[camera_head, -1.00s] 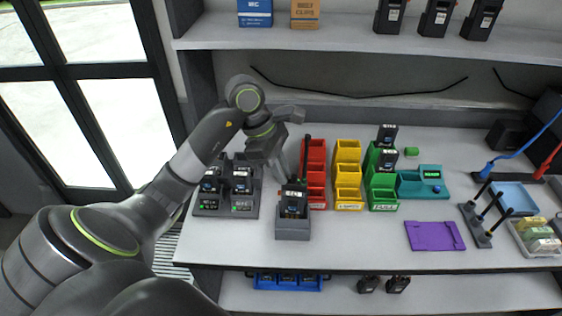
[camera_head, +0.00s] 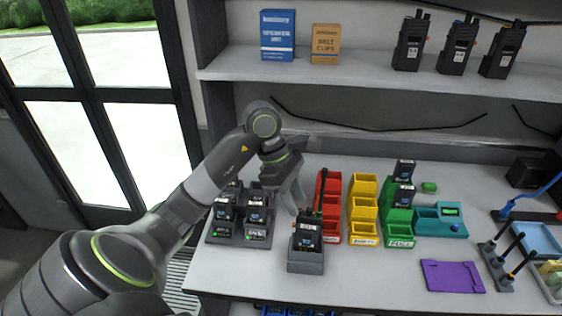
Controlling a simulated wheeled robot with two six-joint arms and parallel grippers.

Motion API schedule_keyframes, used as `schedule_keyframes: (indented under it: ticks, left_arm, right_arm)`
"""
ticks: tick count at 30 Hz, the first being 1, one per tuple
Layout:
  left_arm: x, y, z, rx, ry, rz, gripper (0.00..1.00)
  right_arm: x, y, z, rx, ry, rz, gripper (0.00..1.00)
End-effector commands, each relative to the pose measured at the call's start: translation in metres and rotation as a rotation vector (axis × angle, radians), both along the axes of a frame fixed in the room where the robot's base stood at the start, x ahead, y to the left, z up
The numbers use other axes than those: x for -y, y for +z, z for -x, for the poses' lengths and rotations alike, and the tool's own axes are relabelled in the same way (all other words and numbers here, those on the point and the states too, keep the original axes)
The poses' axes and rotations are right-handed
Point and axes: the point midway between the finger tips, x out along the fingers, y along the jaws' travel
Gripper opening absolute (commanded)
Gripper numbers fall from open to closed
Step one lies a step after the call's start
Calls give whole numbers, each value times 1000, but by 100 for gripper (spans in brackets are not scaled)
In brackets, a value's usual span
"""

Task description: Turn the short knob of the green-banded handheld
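A dark handheld (camera_head: 307,236) with a small screen and a tall antenna stands upright in a grey holder (camera_head: 306,264) near the table's front. I cannot make out a green band or its short knob at this size. My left gripper (camera_head: 295,205) points down just behind and left of the handheld's top. Its fingers are small and partly overlapped, so I cannot tell whether they are open or touching the handheld. More handhelds stand in a dark charging rack (camera_head: 238,239) on the left, and two (camera_head: 404,195) stand in the green bins. My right gripper is not in view.
Red (camera_head: 331,238), yellow (camera_head: 364,239) and green bins (camera_head: 400,241) stand right of the holder. A teal tray (camera_head: 427,221), a purple mat (camera_head: 452,276) and a peg stand (camera_head: 497,267) are farther right. Several handhelds and boxes are on the upper shelf (camera_head: 370,77).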

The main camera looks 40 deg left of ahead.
Motion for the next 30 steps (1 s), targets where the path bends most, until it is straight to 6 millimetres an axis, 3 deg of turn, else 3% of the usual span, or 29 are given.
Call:
schedule_keyframes:
  ticks: [11,21,30]
  left_arm:
    - [-29,68,6,5,2,-6,34]
    - [-54,135,13,2,2,-3,34]
    - [-60,149,14,0,0,0,34]
  right_arm:
    - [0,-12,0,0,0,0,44]
    - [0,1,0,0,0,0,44]
    - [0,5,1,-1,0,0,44]
